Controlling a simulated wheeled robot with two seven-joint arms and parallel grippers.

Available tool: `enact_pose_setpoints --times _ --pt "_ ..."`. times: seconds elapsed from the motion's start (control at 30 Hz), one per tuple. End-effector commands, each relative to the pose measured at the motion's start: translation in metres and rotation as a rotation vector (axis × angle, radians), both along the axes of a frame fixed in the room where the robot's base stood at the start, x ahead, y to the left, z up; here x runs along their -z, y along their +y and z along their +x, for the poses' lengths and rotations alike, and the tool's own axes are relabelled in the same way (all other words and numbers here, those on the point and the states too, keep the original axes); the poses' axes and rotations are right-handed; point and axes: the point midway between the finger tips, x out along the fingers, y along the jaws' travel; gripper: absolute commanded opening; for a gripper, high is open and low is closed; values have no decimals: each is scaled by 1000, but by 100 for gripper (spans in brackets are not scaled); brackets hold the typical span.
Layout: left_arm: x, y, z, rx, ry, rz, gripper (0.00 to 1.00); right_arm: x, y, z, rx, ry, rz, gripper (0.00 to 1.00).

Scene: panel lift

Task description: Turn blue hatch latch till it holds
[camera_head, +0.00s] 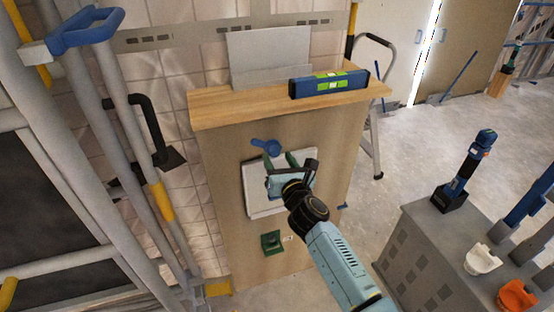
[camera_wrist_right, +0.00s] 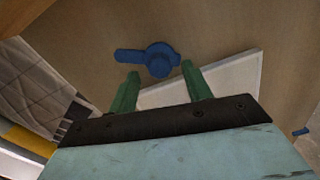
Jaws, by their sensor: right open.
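The blue hatch latch (camera_head: 267,146) sits on the front of the wooden cabinet, just above a pale hatch panel (camera_head: 253,190). In the right wrist view the latch (camera_wrist_right: 158,60) has a round hub with a lever pointing left. My right gripper (camera_head: 291,159) is in front of the hatch panel, just below and right of the latch in the head view. Its green fingers (camera_wrist_right: 160,84) are apart, with the hub beyond and between their tips. I see nothing held between them, and contact with the latch cannot be told. My left gripper is not in view.
A blue level (camera_head: 329,84) and a grey plate (camera_head: 270,55) stand on the wooden cabinet top (camera_head: 232,103). A green block (camera_head: 271,242) is low on the cabinet front. Pipes (camera_head: 130,130) rise at left. A grey cabinet (camera_head: 425,250) stands at right.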

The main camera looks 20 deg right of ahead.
Motion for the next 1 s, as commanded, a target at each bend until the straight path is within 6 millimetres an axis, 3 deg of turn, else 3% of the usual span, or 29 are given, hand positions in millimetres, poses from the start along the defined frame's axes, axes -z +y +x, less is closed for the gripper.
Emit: enact_pose_setpoints --times 0.2,0.5,0.83,1.0 --pt "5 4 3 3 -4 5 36 1 1 16 0 0 0 49" --pt "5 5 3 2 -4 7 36 0 1 17 0 0 0 49" --pt "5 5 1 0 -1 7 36 0 1 17 0 0 0 6" --pt "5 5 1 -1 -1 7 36 0 1 17 0 1 -6 5"
